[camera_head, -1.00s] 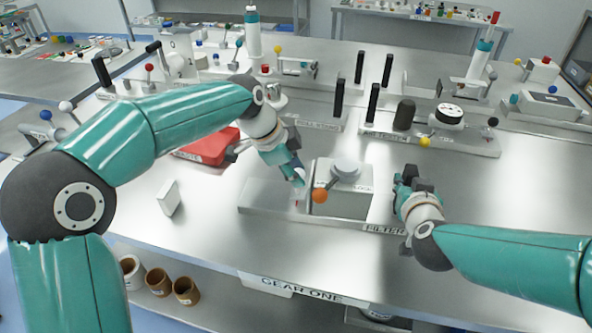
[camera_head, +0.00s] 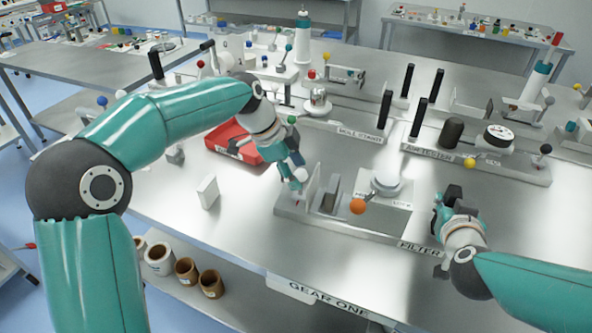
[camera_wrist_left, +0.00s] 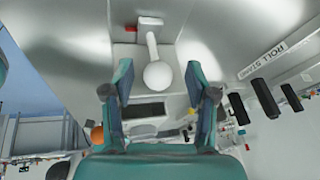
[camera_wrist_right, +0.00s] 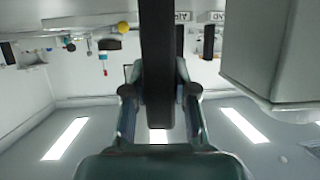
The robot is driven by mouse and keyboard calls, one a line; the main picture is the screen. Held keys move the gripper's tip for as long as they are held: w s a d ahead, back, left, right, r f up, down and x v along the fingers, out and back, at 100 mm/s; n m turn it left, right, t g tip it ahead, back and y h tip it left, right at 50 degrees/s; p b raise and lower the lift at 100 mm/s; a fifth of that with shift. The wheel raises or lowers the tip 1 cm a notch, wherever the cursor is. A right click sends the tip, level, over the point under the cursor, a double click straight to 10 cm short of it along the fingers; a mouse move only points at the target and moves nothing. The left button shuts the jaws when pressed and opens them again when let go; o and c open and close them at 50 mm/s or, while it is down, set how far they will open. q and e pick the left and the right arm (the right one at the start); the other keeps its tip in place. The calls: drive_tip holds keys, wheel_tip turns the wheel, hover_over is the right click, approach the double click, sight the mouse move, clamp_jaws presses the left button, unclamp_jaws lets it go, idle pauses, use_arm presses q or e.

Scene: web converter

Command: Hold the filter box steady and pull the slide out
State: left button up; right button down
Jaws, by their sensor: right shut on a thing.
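The filter box (camera_head: 385,218) is a grey box with a round lid on a metal base labelled FILTER. My left gripper (camera_head: 298,178) is by that plate. In the left wrist view, its open fingers (camera_wrist_left: 159,90) stand either side of a white ball knob (camera_wrist_left: 158,75) on a stem, apparently without touching it. My right gripper (camera_head: 444,212), right of the box, is shut on a dark bar (camera_wrist_right: 157,60) that shows in its wrist view.
An orange ball (camera_head: 357,206) sits at the box's front. A white block (camera_head: 208,191) and a red tray (camera_head: 233,140) lie to the left. The roll stand (camera_head: 362,133) and a gauge fixture (camera_head: 498,137) stand behind. The bench front is mostly clear.

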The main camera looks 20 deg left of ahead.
drive_tip(key=shift+s+f, duration=0.2)
drive_tip(key=shift+f, duration=0.4)
use_arm(q)
drive_tip(key=v, duration=1.2)
drive_tip(key=shift+r+p, duration=0.3)
drive_tip(key=shift+p, duration=0.05)
use_arm(e)
drive_tip(key=shift+w+r, duration=0.1)
drive_tip(key=shift+r, duration=0.2)
drive_tip(key=c, duration=1)
unclamp_jaws()
drive_tip(key=shift+r, duration=0.1)
drive_tip(key=shift+o, duration=0.8)
drive_tip(key=shift+w, duration=0.1)
drive_tip(key=shift+r, duration=0.15)
use_arm(q)
drive_tip(key=shift+w, duration=0.1)
use_arm(e)
drive_tip(key=shift+r, duration=0.1)
